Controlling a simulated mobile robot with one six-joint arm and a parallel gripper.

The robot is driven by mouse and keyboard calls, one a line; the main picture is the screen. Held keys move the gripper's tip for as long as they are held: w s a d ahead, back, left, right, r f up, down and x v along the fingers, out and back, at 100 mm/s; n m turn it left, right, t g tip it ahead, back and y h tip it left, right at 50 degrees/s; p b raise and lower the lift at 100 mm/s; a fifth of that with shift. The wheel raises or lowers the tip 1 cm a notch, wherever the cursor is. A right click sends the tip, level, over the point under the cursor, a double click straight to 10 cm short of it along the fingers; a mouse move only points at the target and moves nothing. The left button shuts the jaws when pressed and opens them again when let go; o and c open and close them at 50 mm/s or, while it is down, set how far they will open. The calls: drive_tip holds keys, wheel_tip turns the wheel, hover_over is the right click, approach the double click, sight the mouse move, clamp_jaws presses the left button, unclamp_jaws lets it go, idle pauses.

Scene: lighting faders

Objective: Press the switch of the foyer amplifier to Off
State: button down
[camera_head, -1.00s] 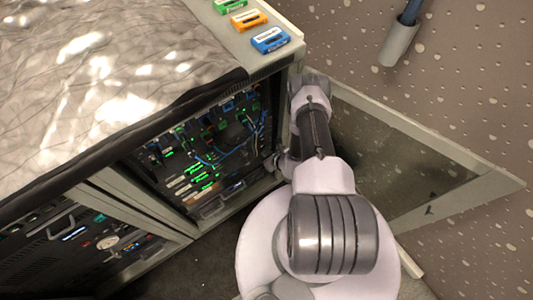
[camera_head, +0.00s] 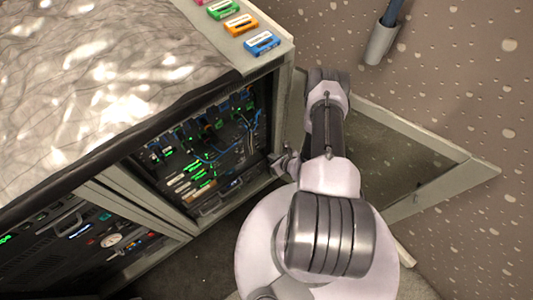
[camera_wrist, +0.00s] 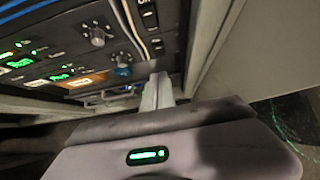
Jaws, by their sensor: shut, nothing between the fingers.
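The open equipment rack (camera_head: 215,150) shows in the head view with dark panels, green lit displays and cables. In the wrist view a dark panel (camera_wrist: 60,50) has grey knobs, a blue knob, green displays and an orange label. Two black rocker switches, an upper one (camera_wrist: 149,18) and a lower one (camera_wrist: 157,46), sit at its right side. I cannot read which unit is the foyer amplifier, or the switch positions. My gripper (camera_wrist: 158,92) is shut and empty, just below the lower switch in the picture; contact cannot be told. In the head view my gripper (camera_head: 284,161) is at the rack's right edge.
A glass-paned door (camera_head: 390,150) stands open right of the rack, behind my arm. A second rack bay (camera_head: 80,240) is at lower left. Coloured blocks, including a blue one (camera_head: 262,43), lie on the cabinet top. A pale frame edge (camera_wrist: 215,45) borders the panel.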

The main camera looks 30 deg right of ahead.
drive_tip(key=p+v, duration=0.1)
drive_tip(key=v, duration=0.3)
drive_tip(key=shift+s, duration=0.15)
drive_tip(key=n+p, duration=0.1)
drive_tip(key=n, duration=0.5)
drive_tip(key=f+n+p, duration=0.1)
drive_tip(key=n, duration=0.5)
drive_tip(key=n+p, duration=0.1)
drive_tip(key=n, duration=0.5)
drive_tip(key=shift+s+d+f, duration=0.15)
drive_tip(key=shift+s+f, duration=0.05)
drive_tip(key=shift+f, duration=0.05)
drive_tip(key=b, duration=0.7)
approach(258, 148)
drive_tip(key=s+x, duration=0.1)
drive_tip(key=x, duration=0.6)
drive_tip(key=shift+f, duration=0.4)
